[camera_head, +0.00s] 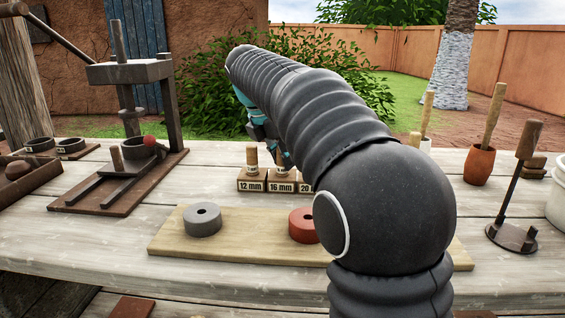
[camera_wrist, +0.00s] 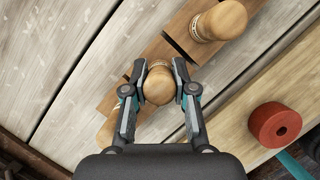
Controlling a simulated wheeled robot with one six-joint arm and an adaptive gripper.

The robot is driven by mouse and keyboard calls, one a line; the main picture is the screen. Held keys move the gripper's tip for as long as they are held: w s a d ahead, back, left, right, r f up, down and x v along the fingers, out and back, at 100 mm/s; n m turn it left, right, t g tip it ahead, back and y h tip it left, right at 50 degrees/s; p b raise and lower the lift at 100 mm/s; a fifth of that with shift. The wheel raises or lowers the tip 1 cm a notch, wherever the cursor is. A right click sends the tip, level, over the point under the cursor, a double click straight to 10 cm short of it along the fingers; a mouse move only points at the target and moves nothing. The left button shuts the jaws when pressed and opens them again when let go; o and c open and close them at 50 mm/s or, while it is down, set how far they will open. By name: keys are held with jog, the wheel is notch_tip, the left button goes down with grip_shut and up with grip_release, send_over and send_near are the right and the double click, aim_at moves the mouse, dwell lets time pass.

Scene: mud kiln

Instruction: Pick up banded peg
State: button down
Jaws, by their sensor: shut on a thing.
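The wooden peg (camera_wrist: 158,85) stands upright between my two fingers in the wrist view, seen from above by its round top. My gripper (camera_wrist: 158,92) is shut on it from both sides. In the head view my gripper (camera_head: 279,152) reaches down at the labelled block row, and my arm covers part of it. The peg (camera_head: 281,171) at the 16 mm block (camera_head: 281,187) shows only partly there. A thicker peg with a pale band (camera_wrist: 222,20) stands beside it at the upper right of the wrist view. Whether the held peg has left its block cannot be told.
A slimmer peg (camera_head: 252,157) stands at the 12 mm block (camera_head: 251,186). A board (camera_head: 180,246) in front carries a grey ring (camera_head: 202,219) and a red ring (camera_head: 303,225). A press frame (camera_head: 130,72) stands left; a clay pot (camera_head: 479,165) stands right.

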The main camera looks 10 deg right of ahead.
jog(key=shift+r, duration=0.1)
jog(key=shift+r, duration=0.6)
jog(key=r, duration=0.3)
jog(key=shift+d, duration=0.4)
jog(key=d+r, duration=0.6)
jog(key=d, duration=0.5)
jog(key=shift+w+r, duration=0.25)
jog(key=shift+r, duration=0.05)
jog(key=c, duration=1.6)
grip_release()
grip_shut()
